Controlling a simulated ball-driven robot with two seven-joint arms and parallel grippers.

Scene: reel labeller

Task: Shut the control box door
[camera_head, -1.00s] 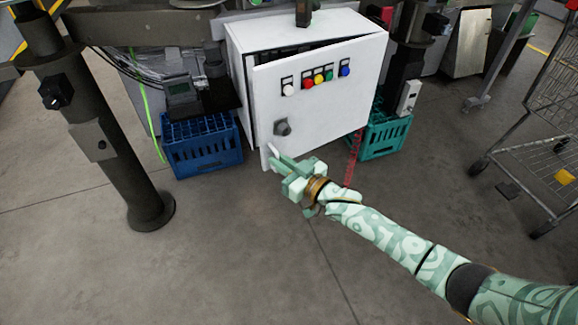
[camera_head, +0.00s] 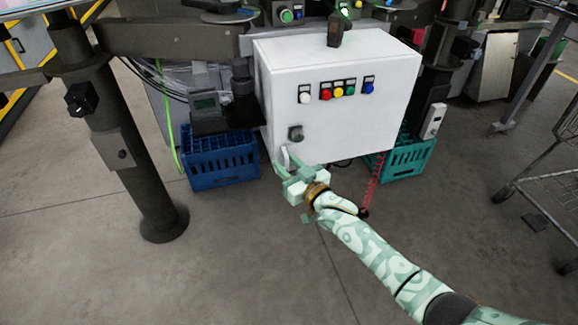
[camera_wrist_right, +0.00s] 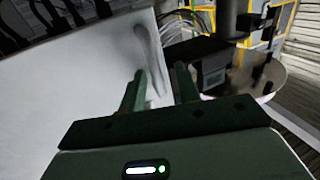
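The white control box (camera_head: 330,45) hangs under the bench in the head view. Its door (camera_head: 345,120) bears coloured buttons and a dark knob (camera_head: 296,133). The door lies against the box front, and I see no gap along its top edge. A pale handle (camera_head: 285,156) sits at the door's lower left; it also shows in the right wrist view (camera_wrist_right: 147,45). My right gripper (camera_head: 284,169) is at this handle, its fingers apart in the wrist view (camera_wrist_right: 160,75). Whether they touch the handle I cannot tell. My left gripper is not in view.
A blue crate (camera_head: 221,160) stands on the floor left of the box, a teal crate (camera_head: 407,157) to its right. A dark post (camera_head: 125,140) stands at left and a wire cart (camera_head: 545,170) at right. The floor in front is clear.

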